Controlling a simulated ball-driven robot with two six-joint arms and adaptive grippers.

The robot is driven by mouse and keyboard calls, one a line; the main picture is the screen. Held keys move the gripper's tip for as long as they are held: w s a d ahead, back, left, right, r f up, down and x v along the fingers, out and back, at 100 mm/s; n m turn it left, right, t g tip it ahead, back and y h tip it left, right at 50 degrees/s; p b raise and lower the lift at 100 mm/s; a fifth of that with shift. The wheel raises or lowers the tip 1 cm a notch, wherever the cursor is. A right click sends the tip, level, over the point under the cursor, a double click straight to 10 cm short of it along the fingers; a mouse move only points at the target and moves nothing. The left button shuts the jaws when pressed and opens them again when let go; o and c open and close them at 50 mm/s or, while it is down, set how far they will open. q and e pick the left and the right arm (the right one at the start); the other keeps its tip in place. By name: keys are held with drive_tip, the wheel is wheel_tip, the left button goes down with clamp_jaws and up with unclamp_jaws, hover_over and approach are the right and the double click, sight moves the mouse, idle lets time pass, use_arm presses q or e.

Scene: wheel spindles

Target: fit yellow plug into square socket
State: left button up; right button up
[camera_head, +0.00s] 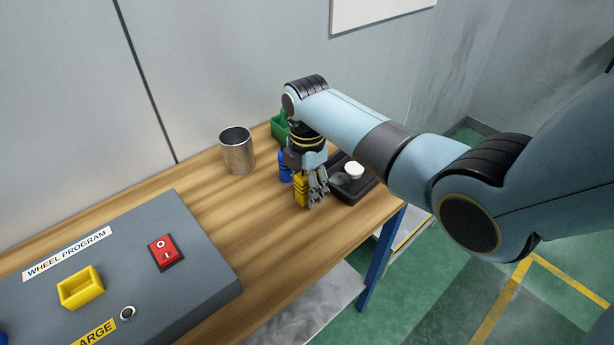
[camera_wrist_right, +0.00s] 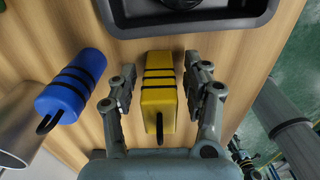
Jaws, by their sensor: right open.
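The yellow plug (camera_head: 300,189) is a square block with black bands and a dark loop at one end, on the wooden table. It also shows in the right wrist view (camera_wrist_right: 159,97). My right gripper (camera_head: 311,196) is over it, pointing down. In the wrist view its two open fingers (camera_wrist_right: 160,80) stand on either side of the plug, with a gap on each side. The yellow square socket (camera_head: 81,288) is raised on the grey panel at the lower left of the head view, and looks empty.
A metal cup (camera_head: 237,152) stands behind, near a green bin (camera_head: 279,127). A black tray (camera_head: 347,191) holds a white round piece (camera_head: 354,170). The grey panel (camera_head: 190,240) has a red switch (camera_head: 164,251).

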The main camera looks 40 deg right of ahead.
sight(305, 174)
drive_tip(key=shift+o, duration=0.4)
wheel_tip(305, 174, up, 13)
drive_tip(key=shift+w+a+r+b, duration=0.1)
drive_tip(key=shift+r+b, duration=0.05)
drive_tip(key=shift+b, duration=0.3)
drive_tip(key=shift+a+r, duration=0.1)
drive_tip(key=shift+r, duration=0.2)
wheel_tip(305, 174, down, 11)
drive_tip(key=shift+r+p, duration=0.2)
drive_tip(key=shift+p, duration=0.45)
drive_tip(key=shift+c, duration=0.3)
clamp_jaws()
